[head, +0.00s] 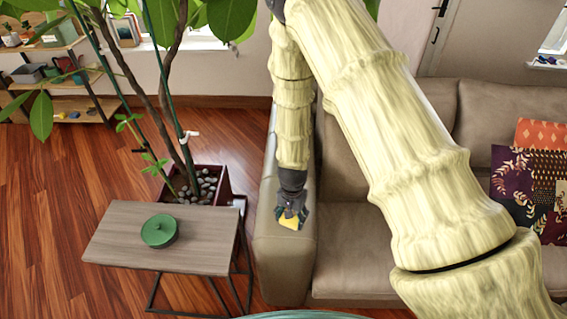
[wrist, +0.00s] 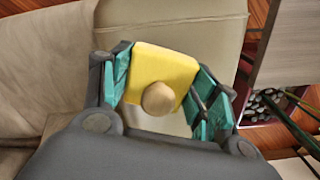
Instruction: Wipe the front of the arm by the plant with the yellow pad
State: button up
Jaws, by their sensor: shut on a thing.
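The yellow pad (head: 289,222) is in my gripper (head: 291,212), whose teal fingers are shut on either side of it. In the wrist view the pad (wrist: 160,65) shows its yellow face and a round tan knob (wrist: 159,98) between the fingers (wrist: 163,90). The arm by the plant (head: 283,262) is the sofa's left arm, beige leather. My gripper hangs over its front part in the head view; the wrist view shows the leather (wrist: 175,22) just beyond the pad. I cannot tell if the pad touches the leather.
The potted plant (head: 212,180) stands left of the sofa arm. Sofa seats (head: 345,265) and patterned cushions (head: 520,190) lie to the right. Wood floor (head: 45,220) is clear at far left.

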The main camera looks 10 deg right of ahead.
jog(key=shift+r+p, duration=1.8)
jog(key=shift+r, duration=1.2)
